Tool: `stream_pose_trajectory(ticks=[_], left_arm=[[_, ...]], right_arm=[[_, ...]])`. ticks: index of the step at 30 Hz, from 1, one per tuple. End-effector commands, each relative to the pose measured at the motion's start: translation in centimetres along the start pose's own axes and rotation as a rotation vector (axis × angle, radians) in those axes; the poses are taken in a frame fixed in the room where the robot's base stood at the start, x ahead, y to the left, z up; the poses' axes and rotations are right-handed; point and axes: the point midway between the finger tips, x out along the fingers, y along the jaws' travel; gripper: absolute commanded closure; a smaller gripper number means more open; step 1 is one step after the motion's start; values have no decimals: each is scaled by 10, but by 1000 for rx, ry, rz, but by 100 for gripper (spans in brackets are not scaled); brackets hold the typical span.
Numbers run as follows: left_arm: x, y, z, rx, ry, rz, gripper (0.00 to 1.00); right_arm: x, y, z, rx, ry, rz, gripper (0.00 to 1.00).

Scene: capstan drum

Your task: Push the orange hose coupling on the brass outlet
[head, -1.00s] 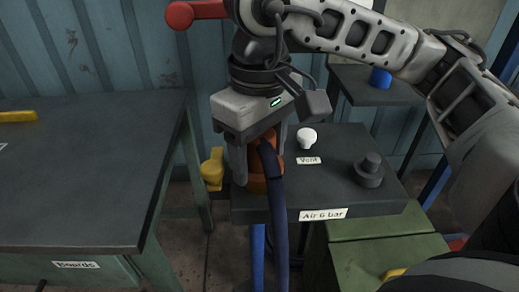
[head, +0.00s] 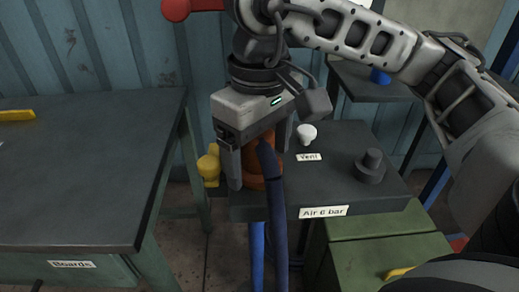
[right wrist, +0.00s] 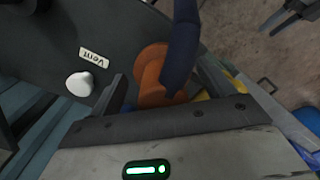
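The orange hose coupling (head: 253,176) stands at the left side of the dark bench block, with the dark blue hose (head: 273,200) coming from it. The coupling also shows in the right wrist view (right wrist: 152,75), with a round flange. The brass outlet cannot be made out; the coupling and gripper cover that spot. My right gripper (head: 259,160) points down with its fingers on either side of the coupling. Small gaps appear beside the coupling in the right wrist view, so it looks open around it. My left gripper (right wrist: 284,20) appears, open, only in the right wrist view's top corner.
A white Vent knob (head: 307,134) and a dark round fitting (head: 371,167) stand on the block. A yellow fitting (head: 208,168) is at its left side. A red knob (head: 177,9) is at the back.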

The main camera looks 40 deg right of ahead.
Motion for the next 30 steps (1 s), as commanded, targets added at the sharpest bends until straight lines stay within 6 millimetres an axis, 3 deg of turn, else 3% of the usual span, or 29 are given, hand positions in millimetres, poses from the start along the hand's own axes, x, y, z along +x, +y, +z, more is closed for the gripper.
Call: stream_pose_trajectory(ticks=[16,20,30], left_arm=[[0,0,-1,4,2,-2,64],[-5,1,-11,6,16,0,64],[-14,4,-21,-5,-13,1,64]], right_arm=[[0,-3,0,-7,1,-8,14],[-24,-3,-2,-6,8,-10,14],[-112,0,0,0,8,-3,14]])
